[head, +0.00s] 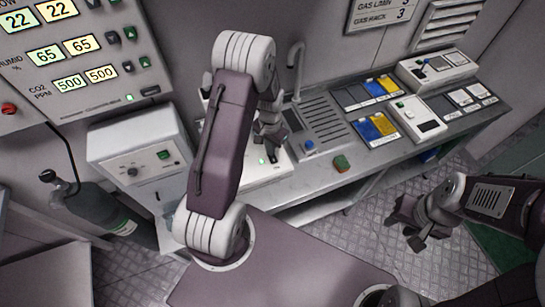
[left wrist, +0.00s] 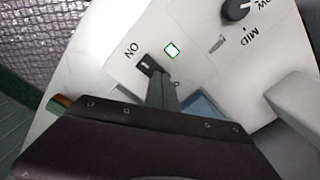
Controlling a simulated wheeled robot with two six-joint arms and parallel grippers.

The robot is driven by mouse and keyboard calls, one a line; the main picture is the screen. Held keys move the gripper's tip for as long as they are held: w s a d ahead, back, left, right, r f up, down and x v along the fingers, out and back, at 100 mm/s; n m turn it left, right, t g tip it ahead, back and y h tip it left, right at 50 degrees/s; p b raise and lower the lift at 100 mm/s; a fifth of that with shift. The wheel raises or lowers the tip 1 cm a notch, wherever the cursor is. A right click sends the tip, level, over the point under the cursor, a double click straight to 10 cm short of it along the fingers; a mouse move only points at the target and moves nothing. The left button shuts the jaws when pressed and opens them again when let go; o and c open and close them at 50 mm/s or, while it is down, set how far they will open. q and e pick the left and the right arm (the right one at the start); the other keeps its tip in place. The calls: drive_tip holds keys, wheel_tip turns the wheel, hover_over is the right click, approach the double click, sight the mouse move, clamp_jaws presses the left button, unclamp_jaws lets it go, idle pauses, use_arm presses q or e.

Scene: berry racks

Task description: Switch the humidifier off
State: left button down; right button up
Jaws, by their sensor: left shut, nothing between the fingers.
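The humidifier (head: 262,176) is a white unit on the bench in the head view, partly hidden behind my left arm. In the left wrist view its white panel (left wrist: 110,45) shows a dark switch (left wrist: 148,65) beside the word ON, a lit green lamp (left wrist: 172,50) and a black knob (left wrist: 236,9) marked MID. My left gripper (head: 268,143) is shut and empty over the unit. In the left wrist view its fingertips (left wrist: 158,82) are right at the switch; I cannot tell whether they touch it. My right gripper (head: 408,226) hangs open and empty over the floor at the right.
A white box (head: 118,146) with a knob stands left of my left arm, below a panel (head: 85,55) of lit readouts. A dark gas bottle (head: 100,208) lies at the left.

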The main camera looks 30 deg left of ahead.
use_arm(q)
wheel_tip(320, 180, up, 7)
drive_tip(key=p, duration=0.5)
drive_tip(key=shift+f+p, duration=0.1)
drive_tip(key=shift+p, duration=0.25)
